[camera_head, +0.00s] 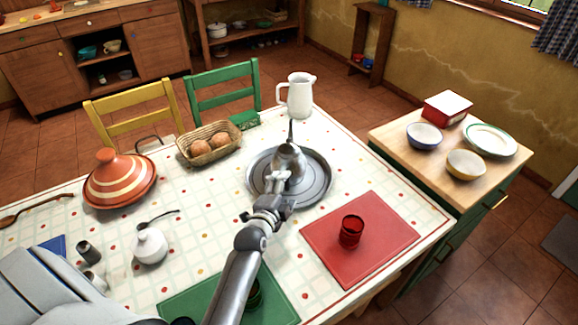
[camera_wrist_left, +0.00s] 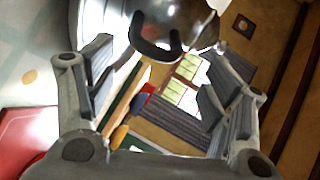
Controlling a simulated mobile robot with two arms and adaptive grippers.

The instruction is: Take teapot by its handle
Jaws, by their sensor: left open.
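The silver teapot (camera_head: 289,158) stands on a round grey metal tray (camera_head: 321,165) on the dining table. My left gripper (camera_head: 278,182) is at the near side of the teapot in the head view and partly covers it. In the left wrist view the teapot (camera_wrist_left: 187,18) is at the top, with its dark curved handle (camera_wrist_left: 153,52) facing me. My left gripper (camera_wrist_left: 160,78) is open there, with its fingers spread on either side and the handle near the gap between them. Nothing is held. My right gripper is not in view.
A white pitcher (camera_head: 299,95) stands behind the tray. A bread basket (camera_head: 209,144) and a striped tagine (camera_head: 119,178) are to the left. A red cup (camera_head: 351,231) stands on a red mat (camera_head: 385,235) at the right. A white sugar bowl (camera_head: 150,246) is left of my arm.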

